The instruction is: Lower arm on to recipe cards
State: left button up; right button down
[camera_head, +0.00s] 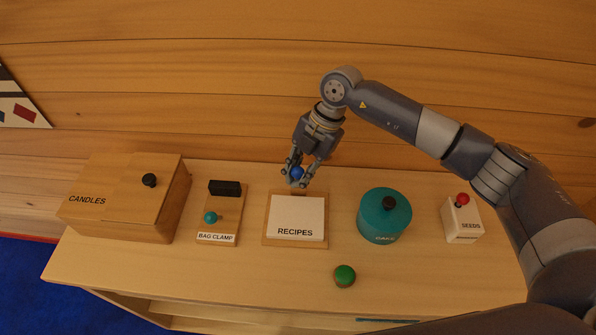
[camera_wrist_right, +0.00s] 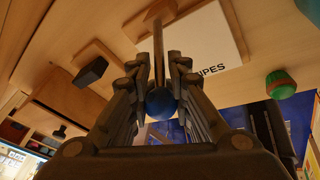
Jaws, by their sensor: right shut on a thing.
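The white recipe cards (camera_head: 297,214), marked RECIPES, lie on a wooden board (camera_head: 268,236) on the tabletop. They also show in the right wrist view (camera_wrist_right: 208,42). A thin wooden arm (camera_wrist_right: 158,48) with a blue ball knob (camera_head: 297,173) rises from the back of the board, apart from the cards. My right gripper (camera_head: 300,180) reaches down from above and is shut on the blue knob, which also shows between the fingers in the right wrist view (camera_wrist_right: 160,103). The fingers hide part of the arm in the head view. My left gripper is not in view.
A CANDLES box (camera_head: 125,200) and BAG CLAMP board (camera_head: 222,225) stand to the left. A teal pot (camera_head: 384,222) and white SEEDS box (camera_head: 461,222) stand to the right. A green knob (camera_head: 344,274) is in front. The wood wall is close behind.

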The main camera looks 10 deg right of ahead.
jog(key=shift+s+f+t+b, duration=0.25)
jog(key=shift+s+t+b, duration=0.15)
jog(key=shift+t, duration=0.2)
jog(key=s+f+t+b, duration=0.1)
jog(key=t+b, duration=0.1)
jog(key=b, duration=0.1)
jog(key=s+f+t+b, duration=0.1)
jog(key=t+b, duration=0.1)
jog(key=b, duration=0.2)
jog(key=shift+s+a+n+h, duration=0.15)
jog(key=shift+a+n+h, duration=0.2)
jog(key=shift+n+h, duration=0.05)
jog(key=shift+s+f+t+b, duration=0.1)
jog(key=shift+s+t+b, duration=0.25)
jog(key=shift+b, duration=0.75)
jog(key=shift+w, duration=0.1)
jog(key=c, duration=1.5)
grip_release()
jog(key=shift+c, duration=0.2)
jog(key=v, duration=1.2)
jog(key=shift+a, duration=0.15)
